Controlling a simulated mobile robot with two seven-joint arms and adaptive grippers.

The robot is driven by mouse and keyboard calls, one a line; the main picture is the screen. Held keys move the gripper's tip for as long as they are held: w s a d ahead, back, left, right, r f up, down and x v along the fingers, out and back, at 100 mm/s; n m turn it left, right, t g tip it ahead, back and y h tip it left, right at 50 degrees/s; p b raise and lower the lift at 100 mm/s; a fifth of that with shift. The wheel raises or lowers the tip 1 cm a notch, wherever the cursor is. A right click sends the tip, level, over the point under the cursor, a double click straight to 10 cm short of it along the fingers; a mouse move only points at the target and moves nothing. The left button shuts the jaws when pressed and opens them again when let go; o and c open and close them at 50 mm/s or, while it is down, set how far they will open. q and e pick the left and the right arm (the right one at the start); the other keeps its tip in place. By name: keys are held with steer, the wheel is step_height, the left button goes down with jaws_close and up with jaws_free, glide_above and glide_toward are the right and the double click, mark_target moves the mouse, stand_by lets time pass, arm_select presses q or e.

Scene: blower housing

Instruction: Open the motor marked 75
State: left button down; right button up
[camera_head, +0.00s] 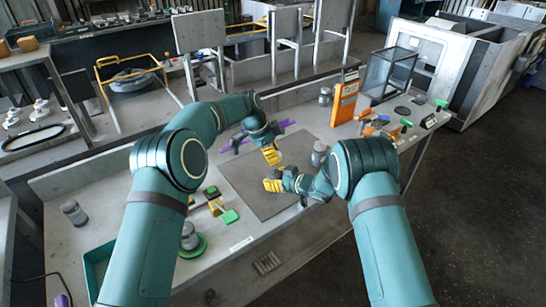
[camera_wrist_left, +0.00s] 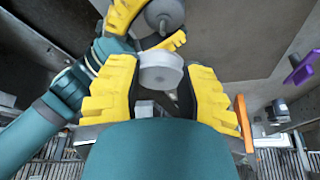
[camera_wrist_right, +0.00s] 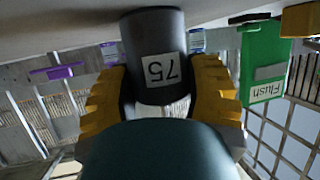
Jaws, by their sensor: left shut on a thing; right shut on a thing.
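The dark grey motor marked 75 (camera_wrist_right: 155,60) is in my right gripper (camera_wrist_right: 160,98), between its yellow fingers; its label is upside down in the right wrist view. My left gripper (camera_wrist_left: 160,85) is shut on a light grey round cap (camera_wrist_left: 160,70). Beyond the cap, the left wrist view shows a dark grey cylinder (camera_wrist_left: 165,14) at my right gripper's yellow fingers. The cap and this cylinder appear apart. In the head view, my left gripper (camera_head: 271,155) is just above my right gripper (camera_head: 274,185), over the mat; the motor is hard to make out there.
The dark mat (camera_head: 245,170) lies on the light workbench (camera_head: 130,190). Other grey cylinders stand at the left (camera_head: 74,212), on a green disc (camera_head: 190,235) and right of the mat (camera_head: 319,153). An orange bin (camera_head: 344,102) stands behind. A green Flush block (camera_wrist_right: 265,65) is nearby.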

steer(key=o, duration=1.4)
steer(key=shift+c, duration=0.2)
steer(key=v, duration=1.2)
